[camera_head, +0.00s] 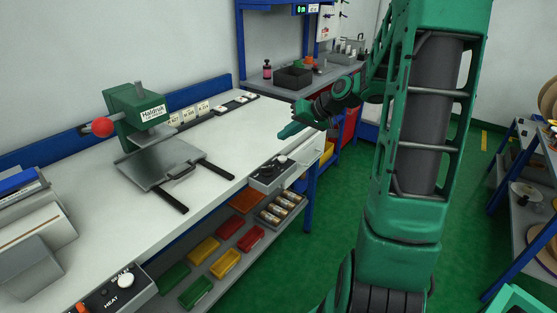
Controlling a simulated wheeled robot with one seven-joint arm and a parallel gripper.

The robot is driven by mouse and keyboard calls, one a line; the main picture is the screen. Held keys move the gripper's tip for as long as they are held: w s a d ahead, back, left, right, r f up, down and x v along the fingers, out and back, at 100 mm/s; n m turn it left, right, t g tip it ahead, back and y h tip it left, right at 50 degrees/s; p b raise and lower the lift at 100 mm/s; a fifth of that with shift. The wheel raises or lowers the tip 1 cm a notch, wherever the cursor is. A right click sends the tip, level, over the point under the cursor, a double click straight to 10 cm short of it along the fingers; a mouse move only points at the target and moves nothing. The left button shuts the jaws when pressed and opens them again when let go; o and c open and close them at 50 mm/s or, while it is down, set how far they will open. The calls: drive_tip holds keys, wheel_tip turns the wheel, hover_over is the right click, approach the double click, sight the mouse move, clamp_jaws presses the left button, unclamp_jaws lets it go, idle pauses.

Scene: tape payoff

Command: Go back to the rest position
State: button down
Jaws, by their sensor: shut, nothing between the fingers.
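My gripper (287,132) is seen small at the middle of the head view, at the end of my green arm. Its fingers are shut with nothing between them. It is over or near the right end of the white bench (228,148); I cannot tell its exact height above the surface. My arm bends back from there to the tall green column at the right, which hides part of the room behind it.
A green press (136,113) with a red knob stands on the bench at left. A control box (270,174) sits at the bench's front edge. Coloured bins (226,263) lie on the shelf below. A grey side bench (320,82) stands behind. Green floor is clear near the bench.

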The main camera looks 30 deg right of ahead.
drive_tip(key=shift+r, duration=0.1)
idle(0.4)
drive_tip(key=s+a+m+g+h, duration=0.1)
drive_tip(key=s+a+g+h, duration=0.1)
drive_tip(key=s, duration=1.5)
drive_tip(key=s+a+m+g+h, duration=0.1)
drive_tip(key=s+a+g, duration=0.3)
drive_tip(key=s, duration=1.4)
drive_tip(key=shift+a+r+m+g+h, duration=0.2)
drive_tip(key=shift+r+m+g+h, duration=0.15)
drive_tip(key=shift+g, duration=0.75)
